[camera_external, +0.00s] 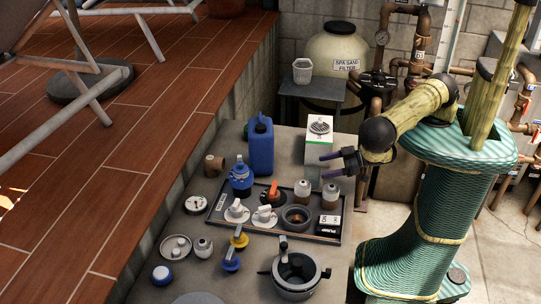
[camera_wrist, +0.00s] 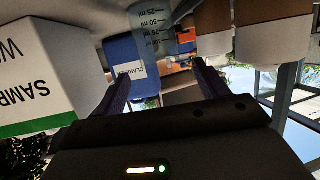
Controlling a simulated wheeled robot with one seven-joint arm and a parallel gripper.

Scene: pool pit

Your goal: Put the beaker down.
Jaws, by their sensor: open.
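In the wrist view, which is upside down, a clear beaker (camera_wrist: 153,32) with ml marks stands upright on a grey surface. It is ahead of my gripper (camera_wrist: 160,72), between the lines of the two fingers; no finger visibly presses on it. My gripper is open, its two dark purple fingers spread apart. In the external view my gripper (camera_external: 326,166) reaches left, level, beside the white sample box and above the back right of the bench. The beaker cannot be made out clearly there.
Close around stand the white box (camera_external: 319,135), a blue jug (camera_external: 261,148) and two brown-and-white bottles (camera_external: 330,197). A dark tray (camera_external: 275,230) holds several small items. A black pot (camera_external: 296,273) stands in front. A white cup (camera_external: 302,72) stands on a side table (camera_external: 318,88).

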